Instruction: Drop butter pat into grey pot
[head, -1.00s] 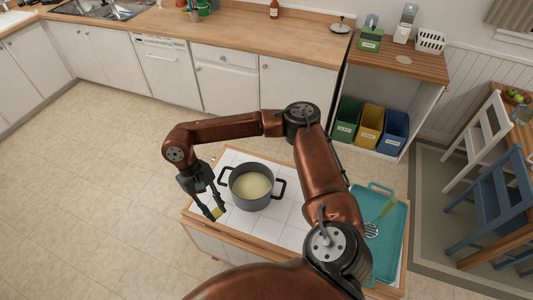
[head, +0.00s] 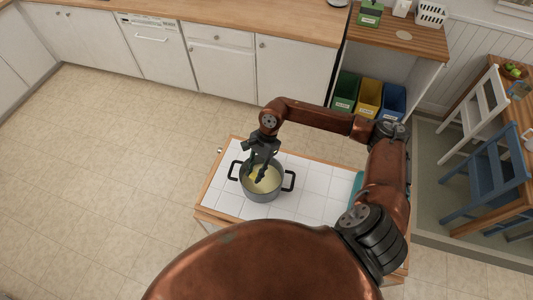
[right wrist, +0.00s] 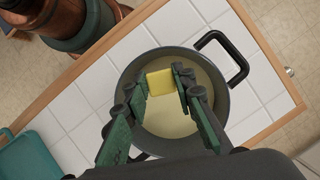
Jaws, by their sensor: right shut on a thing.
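The grey pot (head: 262,195) with two black handles stands on the white-tiled counter top and holds pale, creamy contents. It also shows in the right wrist view (right wrist: 236,93). My right gripper (head: 258,178) is over the pot's opening, pointing down. In the right wrist view my right gripper (right wrist: 161,86) is shut on the yellow butter pat (right wrist: 160,82), held between its fingertips over the pale contents. The height of the pat above the contents is hard to tell. In the head view the pat is not clear. My left gripper is out of view.
The white-tiled top (head: 313,190) has free room around the pot. A teal tray (right wrist: 28,160) lies at its right end in the head view, mostly hidden by my right arm. Green, yellow and blue bins (head: 369,98) stand under a shelf behind.

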